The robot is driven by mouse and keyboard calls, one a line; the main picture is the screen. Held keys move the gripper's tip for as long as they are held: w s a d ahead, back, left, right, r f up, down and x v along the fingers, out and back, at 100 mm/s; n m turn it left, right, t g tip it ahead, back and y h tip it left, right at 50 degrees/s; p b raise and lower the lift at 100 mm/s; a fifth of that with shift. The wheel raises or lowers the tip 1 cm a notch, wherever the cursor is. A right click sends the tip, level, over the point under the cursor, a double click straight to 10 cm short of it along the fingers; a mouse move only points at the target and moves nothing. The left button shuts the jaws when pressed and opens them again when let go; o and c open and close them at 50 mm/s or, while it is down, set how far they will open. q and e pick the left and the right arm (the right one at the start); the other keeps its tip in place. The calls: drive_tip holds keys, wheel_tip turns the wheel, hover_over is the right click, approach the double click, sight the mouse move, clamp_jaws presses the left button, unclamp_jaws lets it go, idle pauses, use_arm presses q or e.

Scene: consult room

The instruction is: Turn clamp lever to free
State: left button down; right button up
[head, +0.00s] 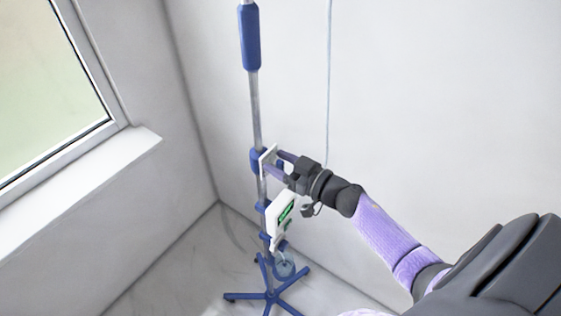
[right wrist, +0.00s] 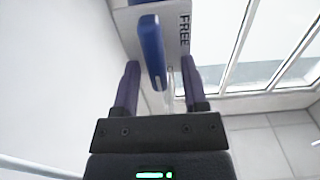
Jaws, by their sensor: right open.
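A blue clamp (head: 257,160) with a white plate (head: 268,160) sits on the upright pole in the head view. In the right wrist view, the blue clamp lever (right wrist: 152,50) stands out from the white plate (right wrist: 170,18), which carries the word FREE near its right edge. My right gripper (head: 274,164) is at the plate. Its two purple fingers are open, one on each side of the lever, with gaps visible beside it in the right wrist view (right wrist: 160,66). The lever is hidden behind the fingers in the head view. My left gripper is not in view.
The pole (head: 255,100) has a blue grip on top and a blue wheeled base (head: 270,295) on the floor. A white device with a green display (head: 284,212) hangs below my right gripper. A thin cord (head: 329,80) hangs by the wall. A window sill is at left.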

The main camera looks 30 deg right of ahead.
sight(264, 173)
clamp_jaws()
idle(0.3)
drive_tip(key=n, duration=0.4)
drive_tip(key=shift+s+a, duration=0.15)
drive_tip(key=shift+a, duration=0.2)
drive_tip(key=n+b, duration=0.1)
drive_tip(key=n, duration=0.3)
drive_tip(key=a+f+n+b, duration=0.1)
drive_tip(key=n+b, duration=0.1)
drive_tip(key=n, duration=0.3)
drive_tip(key=f+n+b, duration=0.1)
drive_tip(key=n, duration=0.3)
drive_tip(key=shift+s+a+f+n, duration=0.25)
drive_tip(key=shift+s+n, duration=0.1)
drive_tip(key=shift+n, duration=0.05)
drive_tip(key=shift+n+b, duration=0.3)
unclamp_jaws()
